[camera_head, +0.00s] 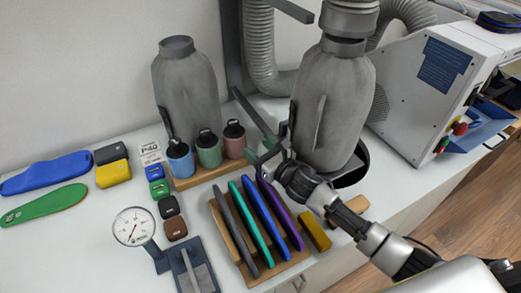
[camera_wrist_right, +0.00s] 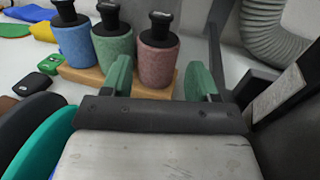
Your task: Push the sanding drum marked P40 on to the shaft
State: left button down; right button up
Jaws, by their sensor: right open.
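Three drum-like cylinders with black tops stand in a row on a wooden block (camera_head: 200,178): blue (camera_head: 180,164), green (camera_head: 209,154) and pink (camera_head: 235,145). They also show in the right wrist view as blue (camera_wrist_right: 76,42), green (camera_wrist_right: 114,46) and pink (camera_wrist_right: 158,64). A white card printed P40 (camera_head: 150,152) is left of the blue one; I cannot read marks on the cylinders. My right gripper (camera_head: 262,149) is open, with green fingertips, just right of the pink cylinder. In its wrist view the gripper (camera_wrist_right: 162,82) is empty. I cannot make out the shaft. My left gripper is out of view.
A wooden rack (camera_head: 232,251) of coloured insoles lies in front. Small coloured blocks, a dial gauge (camera_head: 134,226) and blue and green insoles lie left. Grey bags (camera_head: 185,85) and (camera_head: 335,105) stand behind. A white machine (camera_head: 425,85) stands at right.

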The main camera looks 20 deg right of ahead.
aim_at(236, 130)
jog(key=b+x, duration=0.2)
jog(key=x, duration=0.5)
jog(key=shift+w+a, duration=0.1)
jog(key=shift+b+x, duration=0.5)
jog(key=shift+x, duration=0.45)
jog(key=shift+f, duration=0.1)
jog(key=shift+c, duration=0.2)
jog(key=c, duration=0.5)
jog(key=shift+r, duration=0.2)
jog(key=shift+r+p, duration=2)
jog(key=shift+r, duration=0.15)
jog(key=shift+w, duration=0.1)
